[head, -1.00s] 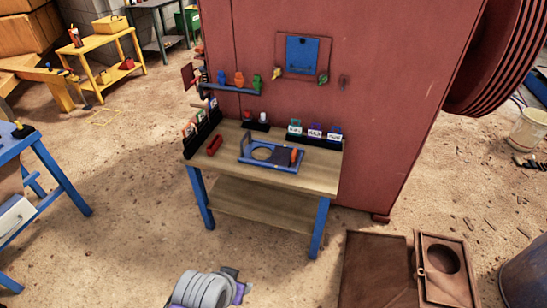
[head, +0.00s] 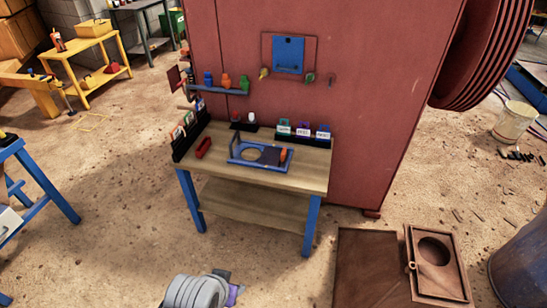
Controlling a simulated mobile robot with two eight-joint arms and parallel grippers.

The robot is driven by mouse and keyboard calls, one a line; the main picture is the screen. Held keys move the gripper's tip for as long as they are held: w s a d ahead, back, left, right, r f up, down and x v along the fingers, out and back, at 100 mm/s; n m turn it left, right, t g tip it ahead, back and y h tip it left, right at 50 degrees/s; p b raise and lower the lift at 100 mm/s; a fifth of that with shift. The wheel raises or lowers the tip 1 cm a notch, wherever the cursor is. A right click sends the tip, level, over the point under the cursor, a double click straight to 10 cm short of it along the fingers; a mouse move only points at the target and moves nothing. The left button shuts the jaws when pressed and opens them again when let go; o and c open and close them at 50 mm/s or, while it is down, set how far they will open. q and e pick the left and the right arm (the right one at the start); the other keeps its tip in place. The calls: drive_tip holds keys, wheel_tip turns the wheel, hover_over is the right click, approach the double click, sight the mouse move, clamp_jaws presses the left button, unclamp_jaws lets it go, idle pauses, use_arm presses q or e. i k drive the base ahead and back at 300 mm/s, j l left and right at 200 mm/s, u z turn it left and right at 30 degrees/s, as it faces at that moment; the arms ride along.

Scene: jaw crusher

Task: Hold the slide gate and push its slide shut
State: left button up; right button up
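The slide gate is a blue frame (head: 258,166) lying on the wooden table, with an upright blue part at its left end. A round tan opening (head: 250,154) shows uncovered in the left part of the frame. The dark slide (head: 271,157) sits in the right part, beside the opening, with an orange-red handle (head: 283,155) at its right end. Nothing is touching the gate.
The table (head: 215,165) stands against a large red machine. Black racks with labelled tags (head: 303,133), a red item (head: 203,147) and small knobs surround the gate. A rusty hatch plate (head: 436,262) lies on the floor at right. The sandy floor before the table is mostly clear.

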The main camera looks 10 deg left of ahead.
sight(276, 156)
drive_tip(key=i+j+u, duration=0.3)
drive_tip(key=i+j, duration=0.65)
drive_tip(key=j, duration=0.1)
